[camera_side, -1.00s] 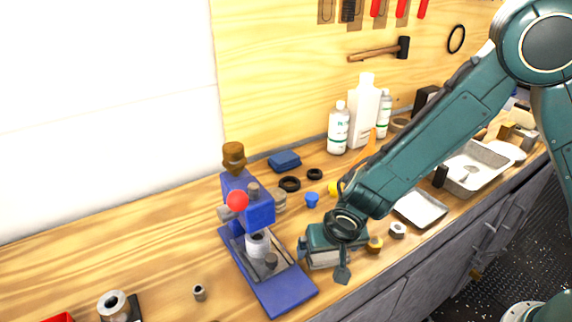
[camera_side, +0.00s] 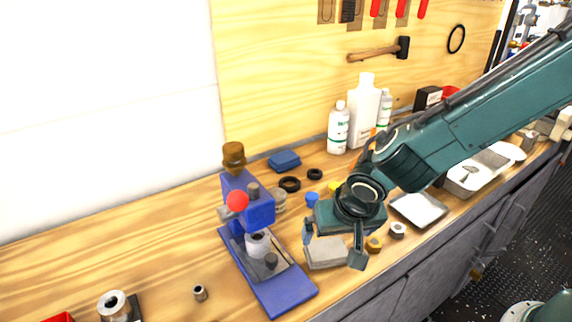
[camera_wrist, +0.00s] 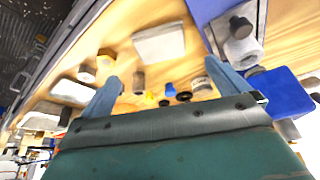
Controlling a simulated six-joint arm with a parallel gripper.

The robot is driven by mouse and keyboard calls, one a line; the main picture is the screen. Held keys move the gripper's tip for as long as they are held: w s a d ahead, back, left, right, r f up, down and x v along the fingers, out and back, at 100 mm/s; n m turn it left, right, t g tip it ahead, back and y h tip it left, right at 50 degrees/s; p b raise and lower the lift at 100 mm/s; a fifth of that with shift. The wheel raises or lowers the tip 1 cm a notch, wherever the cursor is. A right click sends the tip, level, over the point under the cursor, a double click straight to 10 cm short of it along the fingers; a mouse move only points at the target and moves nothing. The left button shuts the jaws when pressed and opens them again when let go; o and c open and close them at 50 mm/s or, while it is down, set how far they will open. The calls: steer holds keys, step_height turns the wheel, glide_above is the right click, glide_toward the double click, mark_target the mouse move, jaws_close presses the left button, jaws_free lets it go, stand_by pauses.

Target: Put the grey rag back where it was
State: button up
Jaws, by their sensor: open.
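The grey rag (camera_side: 325,255) is a flat, folded, light grey pad lying on the wooden bench. It lies near the front edge, just right of the blue press base. It also shows in the wrist view (camera_wrist: 160,43), flat and unheld. My gripper (camera_side: 333,244) is above and slightly behind the rag in the side view. Its two fingers are spread apart, and the wrist view shows nothing between their tips (camera_wrist: 160,68). The gripper body hides part of the bench behind it.
The blue press (camera_side: 246,215) with a red knob stands close on the left. Brass (camera_side: 374,244) and steel (camera_side: 397,229) nuts and a shallow tray (camera_side: 419,208) lie to the right. White bottles (camera_side: 363,112) stand at the back. The bench left of the press is mostly clear.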

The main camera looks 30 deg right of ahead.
steer(key=v, duration=0.2)
steer(key=shift+s+r, duration=0.1)
steer(key=shift+r, duration=0.15)
stand_by(0.5)
steer(key=s+d+r+n+y, duration=0.1)
steer(key=s+d+r, duration=0.5)
steer(key=d+r, duration=0.45)
steer(key=s+d+r+n+t, duration=0.1)
steer(key=s+d+r+n, duration=0.2)
steer(key=s+d, duration=0.4)
steer(key=s, duration=0.4)
steer(key=shift+s+r+t+y, duration=0.15)
steer(key=shift+r+t+y, duration=0.15)
steer(key=shift+r+y, duration=0.1)
stand_by(0.5)
